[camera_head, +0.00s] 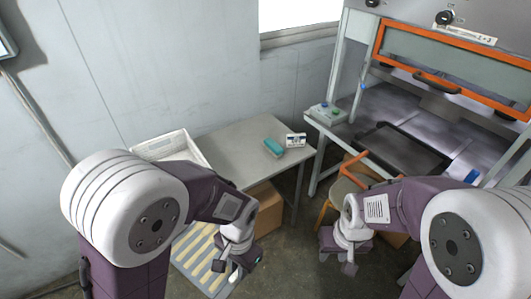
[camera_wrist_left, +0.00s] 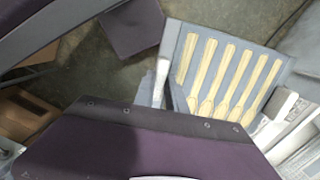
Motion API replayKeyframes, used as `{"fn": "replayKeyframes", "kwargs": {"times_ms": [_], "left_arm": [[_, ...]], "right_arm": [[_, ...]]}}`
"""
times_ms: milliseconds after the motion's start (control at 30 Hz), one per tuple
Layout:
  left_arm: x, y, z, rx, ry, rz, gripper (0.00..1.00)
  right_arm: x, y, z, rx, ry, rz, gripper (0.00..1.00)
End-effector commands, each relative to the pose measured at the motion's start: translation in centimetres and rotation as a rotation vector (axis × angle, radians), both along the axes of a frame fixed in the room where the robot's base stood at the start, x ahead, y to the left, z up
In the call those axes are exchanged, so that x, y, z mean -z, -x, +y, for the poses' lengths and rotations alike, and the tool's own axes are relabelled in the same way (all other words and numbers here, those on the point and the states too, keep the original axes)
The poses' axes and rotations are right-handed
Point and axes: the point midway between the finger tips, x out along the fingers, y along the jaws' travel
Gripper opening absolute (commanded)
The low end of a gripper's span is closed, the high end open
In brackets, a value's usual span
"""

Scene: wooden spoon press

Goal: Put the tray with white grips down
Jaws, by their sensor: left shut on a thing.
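The grey tray (camera_wrist_left: 285,72) with white grips holds several pale wooden spoons (camera_wrist_left: 228,75) side by side in slots. One white grip (camera_wrist_left: 283,103) shows on its right side in the left wrist view. My left gripper (camera_wrist_left: 167,92) is shut on the tray's near-side white grip (camera_wrist_left: 161,72). In the head view the tray (camera_head: 179,264) is at the lower left, partly hidden by my left arm and gripper (camera_head: 237,272). I cannot tell whether it touches anything below. My right gripper (camera_head: 348,262) hangs apart from the tray, with its fingertips unclear.
A grey table (camera_head: 233,151) stands by the wall with a white crate (camera_head: 178,146), a teal object (camera_head: 273,147) and a small box (camera_head: 296,140). A cardboard box (camera_head: 266,207) is under it. The orange-framed press (camera_head: 450,62) and a wooden stool (camera_head: 338,190) are at right.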

Motion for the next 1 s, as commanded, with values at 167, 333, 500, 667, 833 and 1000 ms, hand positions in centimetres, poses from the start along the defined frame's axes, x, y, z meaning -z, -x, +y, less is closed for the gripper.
{"fn": "replayKeyframes", "kwargs": {"times_ms": [167,333,500,667,833,1000], "left_arm": [[2.8,-3.7,4.1,-0.229,0.000,0.000,0.00],[5.0,-7.3,9.2,-0.475,0.001,-0.001,0.00],[5.5,-9.9,11.9,-0.607,0.001,-0.002,0.00],[4.9,-11.1,11.7,-0.620,0.001,-0.003,0.00],[4.8,-11.0,11.7,-0.635,0.000,-0.002,0.00],[4.8,-11.0,11.6,-0.634,0.001,-0.002,0.00]], "right_arm": [[2.0,0.0,0.0,0.000,0.000,0.000,0.36],[3.4,0.0,0.0,0.000,0.000,0.000,0.36],[3.8,0.0,0.0,0.000,0.000,0.000,0.36],[3.7,0.0,0.0,0.000,0.000,0.000,0.36],[3.7,0.0,0.0,0.000,0.000,0.000,0.36],[3.7,0.0,0.0,0.000,0.000,0.000,0.36]]}}
